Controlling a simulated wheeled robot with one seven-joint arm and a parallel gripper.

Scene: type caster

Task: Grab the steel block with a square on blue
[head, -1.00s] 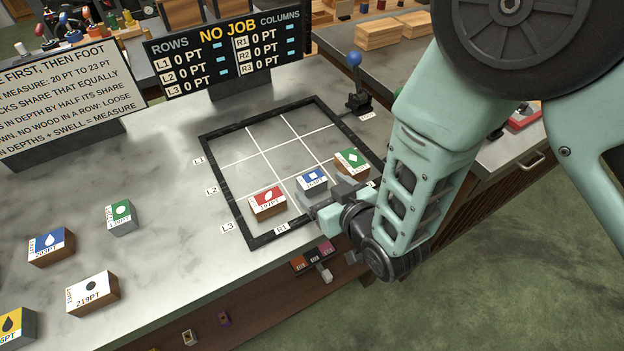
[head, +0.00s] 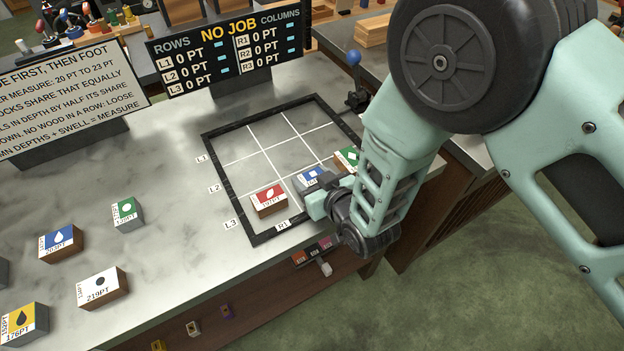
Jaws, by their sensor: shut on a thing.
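The steel block with a white square on blue (head: 311,176) stands in the bottom row of the black-framed grid (head: 210,165), between two other blocks. My gripper (head: 318,190) is at the block's near side, with its fingers at the block and shut on it. The fingers and wrist hide the block's near and right parts. The block appears still down at grid level; I cannot tell whether it is lifted.
A red-topped wooden block (head: 268,199) is close on the left and a green-topped block (head: 347,158) close on the right. Several other blocks lie at left, including a green-topped one (head: 127,213). The upper grid squares are empty.

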